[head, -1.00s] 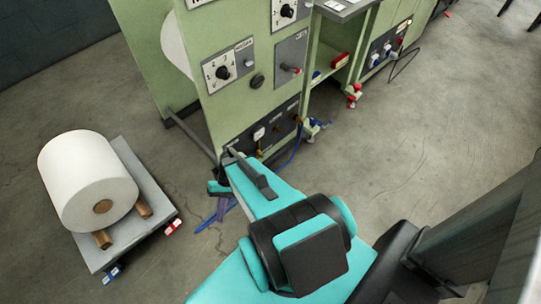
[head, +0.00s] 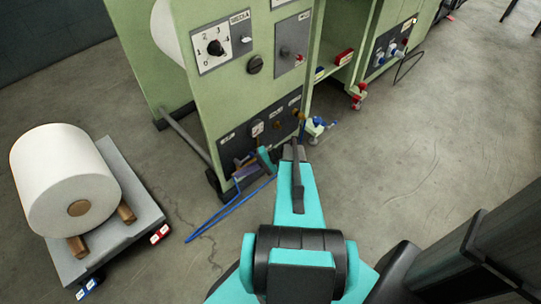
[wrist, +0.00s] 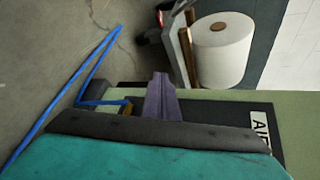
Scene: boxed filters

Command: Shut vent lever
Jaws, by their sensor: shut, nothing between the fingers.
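My gripper (head: 244,172) is shut and empty, low in front of the panel's left part. Its purple fingers (wrist: 162,97) also show in the wrist view, past the dark edge of my own arm. A brass fitting (wrist: 126,108) shows left of the fingers there. I cannot tell whether they touch.
A blue hose (head: 229,210) runs from the panel onto the floor. A white roll (head: 66,178) lies on a low grey trolley (head: 146,196) at left. Red (head: 357,97) and blue (head: 318,126) fittings stick out at the machine's foot. Floor on the right is clear.

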